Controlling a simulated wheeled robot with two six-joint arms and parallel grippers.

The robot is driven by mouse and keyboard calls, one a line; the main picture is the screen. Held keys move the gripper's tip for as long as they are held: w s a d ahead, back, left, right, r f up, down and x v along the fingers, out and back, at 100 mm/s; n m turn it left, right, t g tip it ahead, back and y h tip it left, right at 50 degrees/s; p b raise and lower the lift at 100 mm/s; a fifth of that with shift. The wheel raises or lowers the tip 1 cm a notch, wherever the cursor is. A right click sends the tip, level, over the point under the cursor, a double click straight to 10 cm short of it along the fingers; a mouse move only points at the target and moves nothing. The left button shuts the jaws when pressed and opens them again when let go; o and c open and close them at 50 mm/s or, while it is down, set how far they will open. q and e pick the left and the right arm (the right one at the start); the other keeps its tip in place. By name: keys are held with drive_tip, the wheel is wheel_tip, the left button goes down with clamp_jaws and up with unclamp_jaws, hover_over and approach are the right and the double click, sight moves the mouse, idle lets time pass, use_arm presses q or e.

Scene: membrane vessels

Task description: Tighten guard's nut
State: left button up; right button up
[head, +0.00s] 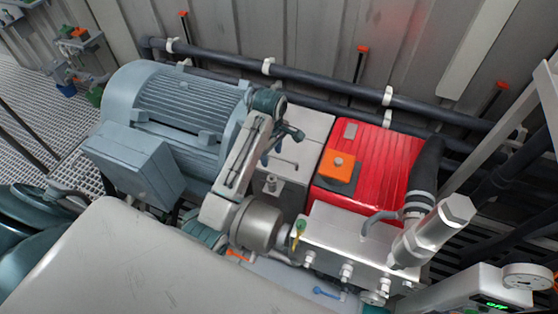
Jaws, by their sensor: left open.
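The guard (306,124) is a pale grey cover between the blue-grey motor and the red pump block. A small metal fitting (271,184) stands on its lower part; I cannot tell for sure if this is the nut. A thin bent rod (287,161) shows just above that fitting. My left gripper (282,146) is open, with dark fingers over the motor-side edge of the guard, above and near the rod and fitting. I cannot tell whether it touches anything. My left arm hides part of the guard's left side. My right gripper is not in view.
The large motor (180,105) stands left of the guard. The red pump block (375,160) with an orange cap (340,163) is to the right. A silver manifold (350,240) with valves sits in front. Dark pipes (330,85) run along the back wall.

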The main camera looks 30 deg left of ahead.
sight(270, 177)
use_arm(q)
drive_tip(key=s+f+p, duration=0.1)
drive_tip(key=s+f, duration=0.1)
drive_tip(key=f, duration=0.1)
drive_tip(key=shift+s+p, duration=0.25)
drive_tip(key=shift+p, duration=0.1)
drive_tip(key=f, duration=0.3)
drive_tip(key=w+f+p, duration=0.1)
drive_tip(key=f, duration=0.2)
drive_tip(key=shift+w, duration=0.15)
drive_tip(key=shift+f, duration=0.2)
drive_tip(key=shift+s+f, duration=0.1)
drive_tip(key=shift+s, duration=0.2)
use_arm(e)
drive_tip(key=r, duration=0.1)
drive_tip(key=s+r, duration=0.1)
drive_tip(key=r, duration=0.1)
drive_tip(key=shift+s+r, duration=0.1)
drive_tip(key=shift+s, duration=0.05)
use_arm(q)
drive_tip(key=shift+w, duration=0.1)
drive_tip(key=shift+c, duration=0.2)
drive_tip(key=shift+w+f, duration=0.1)
drive_tip(key=c, duration=1)
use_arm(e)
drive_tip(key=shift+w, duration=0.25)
